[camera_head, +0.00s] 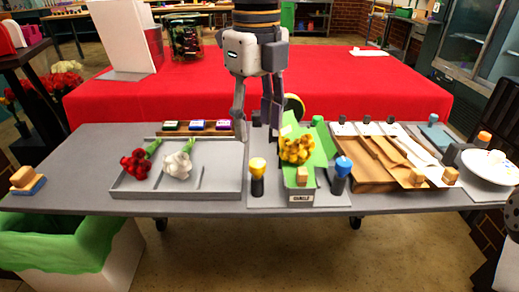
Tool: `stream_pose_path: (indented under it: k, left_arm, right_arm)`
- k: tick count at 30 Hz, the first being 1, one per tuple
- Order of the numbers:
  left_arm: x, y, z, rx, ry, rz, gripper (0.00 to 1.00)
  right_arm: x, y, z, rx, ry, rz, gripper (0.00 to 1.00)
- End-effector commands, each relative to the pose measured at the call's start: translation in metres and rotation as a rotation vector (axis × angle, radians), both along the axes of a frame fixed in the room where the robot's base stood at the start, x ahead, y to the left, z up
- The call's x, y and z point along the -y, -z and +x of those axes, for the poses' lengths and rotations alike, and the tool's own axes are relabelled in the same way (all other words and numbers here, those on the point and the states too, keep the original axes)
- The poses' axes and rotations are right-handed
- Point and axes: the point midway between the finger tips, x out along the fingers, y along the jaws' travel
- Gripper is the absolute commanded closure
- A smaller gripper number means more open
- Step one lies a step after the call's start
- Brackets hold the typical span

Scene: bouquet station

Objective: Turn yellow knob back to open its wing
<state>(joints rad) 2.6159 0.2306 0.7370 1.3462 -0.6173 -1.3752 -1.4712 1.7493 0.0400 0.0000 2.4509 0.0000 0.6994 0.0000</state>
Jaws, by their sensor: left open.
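The yellow knob (257,166) tops a dark post at the front of the grey wrapping station. It stands left of the green wrap (299,159), which holds a bunch of yellow flowers (297,149). A blue knob (343,165) on a similar dark post stands at the right of the wrap. My left gripper (257,130) hangs from above, open and empty, with its fingers pointing down behind and above the yellow knob. It is apart from the knob in this view. I cannot tell clearly how the wings lie. My right gripper is not in view.
A grey tray (216,196) on the left holds red flowers (136,164) and white flowers (178,164). Wooden boards (370,164) and a white plate (488,168) are at the right. A wooden block (303,175) sits at the wrap's front. A red-covered table stands behind.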

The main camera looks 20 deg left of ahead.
Motion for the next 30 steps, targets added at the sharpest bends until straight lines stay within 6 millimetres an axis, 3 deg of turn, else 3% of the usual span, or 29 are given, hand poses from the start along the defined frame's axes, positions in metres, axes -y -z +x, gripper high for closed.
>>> stream_pose_path:
  k: [3,9,20,26,30]
  left_arm:
    - [0.000,0.031,-0.001,-0.002,0.001,0.000,0.54]
    - [0.000,0.068,0.000,0.000,-0.001,0.000,0.54]
    - [0.000,0.079,0.000,0.001,-0.002,-0.001,0.54]
    - [0.000,0.079,0.000,0.001,-0.002,-0.001,0.97]
    - [0.000,0.079,0.000,0.000,-0.002,0.000,1.00]
  right_arm:
    - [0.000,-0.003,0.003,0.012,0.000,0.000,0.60]
    - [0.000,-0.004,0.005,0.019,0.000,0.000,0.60]
    - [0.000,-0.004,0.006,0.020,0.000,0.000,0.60]
    - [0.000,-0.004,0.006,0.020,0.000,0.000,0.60]
    - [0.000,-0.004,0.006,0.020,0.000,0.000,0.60]
